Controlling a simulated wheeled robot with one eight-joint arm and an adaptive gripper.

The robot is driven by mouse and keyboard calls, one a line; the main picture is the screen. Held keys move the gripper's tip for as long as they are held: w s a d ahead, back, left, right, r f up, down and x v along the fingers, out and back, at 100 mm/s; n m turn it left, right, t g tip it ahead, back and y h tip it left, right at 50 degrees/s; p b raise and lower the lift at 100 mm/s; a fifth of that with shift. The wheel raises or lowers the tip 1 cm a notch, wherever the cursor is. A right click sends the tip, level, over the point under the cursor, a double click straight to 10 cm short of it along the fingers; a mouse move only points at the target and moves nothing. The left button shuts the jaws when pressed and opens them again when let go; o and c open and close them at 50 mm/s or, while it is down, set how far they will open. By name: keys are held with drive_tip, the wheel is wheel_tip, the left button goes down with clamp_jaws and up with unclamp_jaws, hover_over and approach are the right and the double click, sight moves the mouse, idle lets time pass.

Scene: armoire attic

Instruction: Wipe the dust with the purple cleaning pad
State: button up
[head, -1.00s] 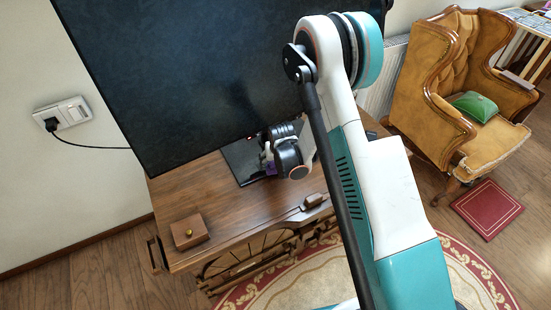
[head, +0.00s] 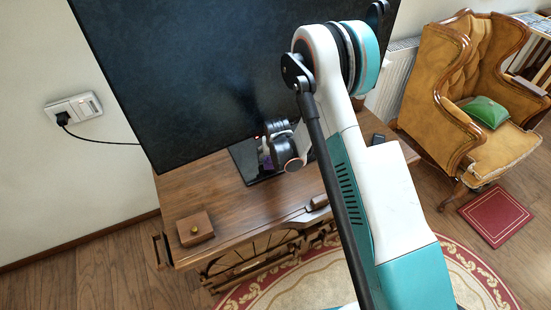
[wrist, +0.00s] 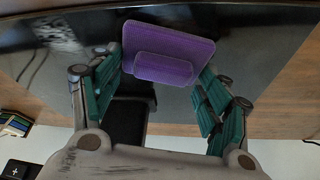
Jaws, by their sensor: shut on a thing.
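The purple cleaning pad (wrist: 165,48) is held between the teal fingers of my gripper (wrist: 163,72) in the wrist view. Its broad face lies against or very close to the dark screen; contact is unclear. In the head view my gripper (head: 268,157) is at the lower edge of the large dark television (head: 230,80), above its stand. Only a sliver of purple shows there, the rest hidden by my wrist. A pale grey smear (wrist: 62,37), possibly dust, marks the dark surface left of the pad in the wrist view.
The television stands on a wooden cabinet (head: 235,210) with a small wooden box (head: 195,229) at its left. A cable runs from a wall socket (head: 73,109) behind the screen. An orange armchair (head: 450,95) stands at right. The cabinet top between box and stand is clear.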

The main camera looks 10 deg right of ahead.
idle(0.3)
drive_tip(key=shift+r+p, duration=1.2)
drive_tip(key=shift+r, duration=1.75)
drive_tip(key=shift+r, duration=0.1)
